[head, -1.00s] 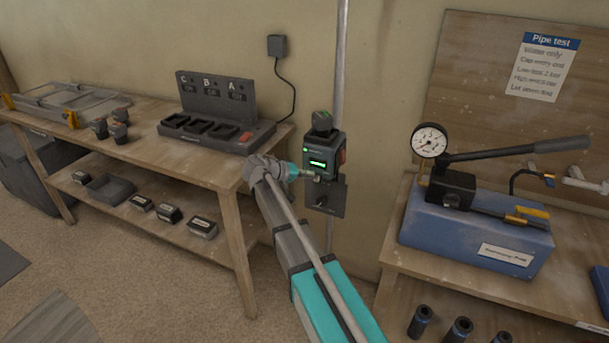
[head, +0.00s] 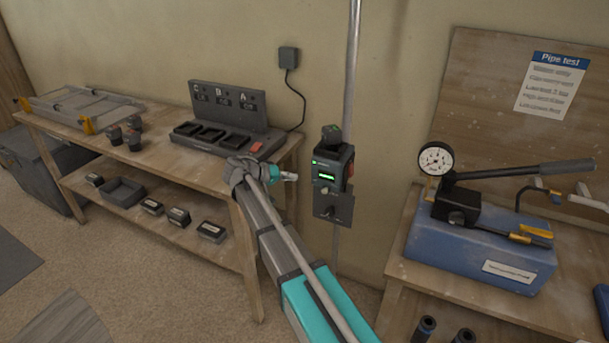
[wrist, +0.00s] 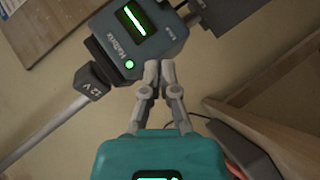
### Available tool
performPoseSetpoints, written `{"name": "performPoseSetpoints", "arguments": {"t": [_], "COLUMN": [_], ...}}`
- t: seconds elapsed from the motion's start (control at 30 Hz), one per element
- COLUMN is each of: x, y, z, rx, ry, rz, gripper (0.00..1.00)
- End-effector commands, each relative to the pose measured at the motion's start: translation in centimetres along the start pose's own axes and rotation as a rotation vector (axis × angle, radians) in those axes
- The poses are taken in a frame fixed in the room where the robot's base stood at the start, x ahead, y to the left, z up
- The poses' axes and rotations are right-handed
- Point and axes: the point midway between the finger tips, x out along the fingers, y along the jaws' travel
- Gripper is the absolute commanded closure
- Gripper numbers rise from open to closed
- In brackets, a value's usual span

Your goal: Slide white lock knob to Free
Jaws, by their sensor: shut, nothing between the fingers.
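A dark grey device (head: 330,170) with a lit green screen is fixed on the wall pole. In the wrist view the device (wrist: 140,35) fills the upper middle, with a round green light and a black 12 V block at its left. A dark plate (head: 331,208) with a small stub hangs below it. I cannot clearly make out a white lock knob or any Free marking. My gripper (head: 291,177) is shut and empty, just left of the device and apart from it in the head view. In the wrist view its fingertips (wrist: 158,68) appear close to the device's lower edge.
A wooden bench (head: 170,165) stands at left with a charging dock (head: 222,118) on it. A bench at right carries a blue pump box (head: 478,245) with a gauge. The grey pole (head: 352,60) runs up the wall above the device.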

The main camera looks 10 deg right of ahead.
Motion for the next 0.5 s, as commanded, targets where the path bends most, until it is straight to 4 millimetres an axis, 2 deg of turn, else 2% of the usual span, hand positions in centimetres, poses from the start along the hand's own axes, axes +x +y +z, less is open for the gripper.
{"name": "performPoseSetpoints", "arguments": {"t": [0.03,0.2,0.5], "x": [-0.9,-2.8,-3.6], "y": [0.2,0.1,0.0], "z": [-0.1,-0.1,0.0], "rx": [0.0,0.001,0.001], "ry": [0.001,0.0,-0.002], "rz": [0.0,0.0,0.001], "gripper": [1.0,1.0,1.0]}}
